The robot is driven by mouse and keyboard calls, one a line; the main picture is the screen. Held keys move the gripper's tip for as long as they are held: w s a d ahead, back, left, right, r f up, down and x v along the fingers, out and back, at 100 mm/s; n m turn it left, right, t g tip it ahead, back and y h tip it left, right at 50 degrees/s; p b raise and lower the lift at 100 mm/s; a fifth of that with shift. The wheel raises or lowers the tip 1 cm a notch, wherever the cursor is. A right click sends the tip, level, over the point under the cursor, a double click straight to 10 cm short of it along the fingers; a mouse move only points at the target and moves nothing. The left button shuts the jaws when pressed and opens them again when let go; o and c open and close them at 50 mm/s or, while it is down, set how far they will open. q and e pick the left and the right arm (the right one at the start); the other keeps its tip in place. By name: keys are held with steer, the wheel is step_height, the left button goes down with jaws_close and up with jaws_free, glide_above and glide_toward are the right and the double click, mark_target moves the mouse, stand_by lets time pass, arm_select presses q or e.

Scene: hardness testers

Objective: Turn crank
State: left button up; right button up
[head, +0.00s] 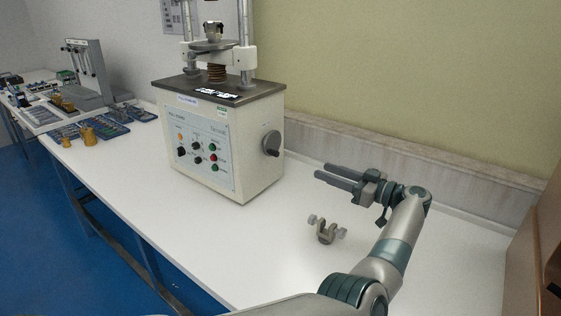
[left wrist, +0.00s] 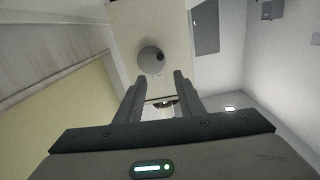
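The crank is a dark round disc (head: 271,143) on the right side wall of the white tester (head: 208,150). In the left wrist view the crank (left wrist: 149,61) shows as a grey disc with a small dark knob near its right edge. My left gripper (head: 322,170) is to the right of the crank, apart from it, with its fingers pointing toward the tester. In the left wrist view the fingers of this gripper (left wrist: 159,80) are spread with nothing between them, and the disc lies ahead of the tips. My right gripper is not in view.
A small metal clamp-like part (head: 326,232) lies on the white table (head: 130,185) below my left gripper. A wall with a low ledge (head: 400,160) runs behind. Other instruments (head: 90,75) and brass weights (head: 88,136) stand at the left. The table right of the tester is otherwise mostly clear.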

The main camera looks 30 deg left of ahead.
mark_target(278, 154)
arm_select(q)
steer(key=shift+a, duration=0.15)
